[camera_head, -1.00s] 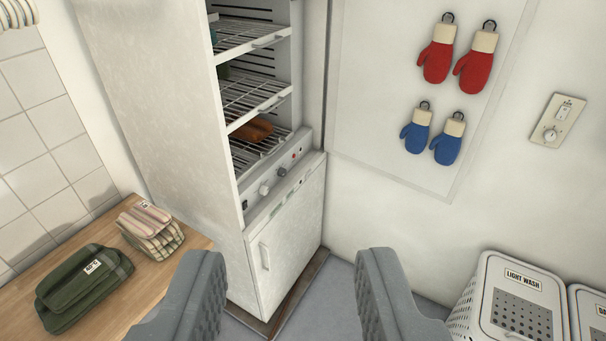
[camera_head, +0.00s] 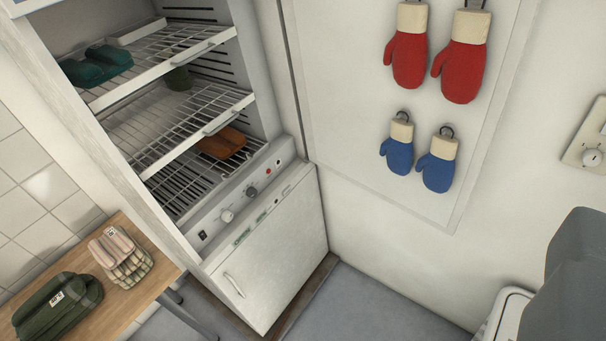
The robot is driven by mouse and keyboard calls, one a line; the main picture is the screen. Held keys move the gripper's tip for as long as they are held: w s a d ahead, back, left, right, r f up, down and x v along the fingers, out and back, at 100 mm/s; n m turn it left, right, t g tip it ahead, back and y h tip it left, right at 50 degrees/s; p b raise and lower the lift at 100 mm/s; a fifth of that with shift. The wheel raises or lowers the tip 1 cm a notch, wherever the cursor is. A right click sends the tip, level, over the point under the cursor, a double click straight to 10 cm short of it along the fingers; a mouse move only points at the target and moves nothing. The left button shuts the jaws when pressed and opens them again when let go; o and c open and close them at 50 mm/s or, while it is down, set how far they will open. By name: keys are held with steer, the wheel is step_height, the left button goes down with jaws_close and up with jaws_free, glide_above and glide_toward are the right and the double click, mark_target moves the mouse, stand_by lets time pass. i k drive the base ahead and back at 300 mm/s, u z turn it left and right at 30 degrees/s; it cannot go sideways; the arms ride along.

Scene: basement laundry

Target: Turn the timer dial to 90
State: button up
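The drying cabinet's control panel (camera_head: 240,203) is left of centre, below the wire shelves. It carries a pale knob (camera_head: 227,215) and a dark knob (camera_head: 251,192). A wall plate (camera_head: 585,150) at the right edge carries a round white dial (camera_head: 592,157) and is partly cut off. The markings and numbers are too small to read, so I cannot tell which is the timer dial or its setting. One dark grey part of my gripper (camera_head: 575,280) shows at the lower right, apart from the panel. The other finger is not visible.
A wooden table (camera_head: 130,303) with folded green cloth (camera_head: 58,305) and striped cloth (camera_head: 121,258) stands lower left. The cabinet's lower door (camera_head: 277,255) is shut. Red mitts (camera_head: 408,58) and blue mitts (camera_head: 398,155) hang on the wall. The floor (camera_head: 375,305) before it is clear.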

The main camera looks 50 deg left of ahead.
mark_target(252, 192)
steer(key=u, duration=0.4)
steer(key=i, duration=1.25)
steer(key=u, duration=0.9)
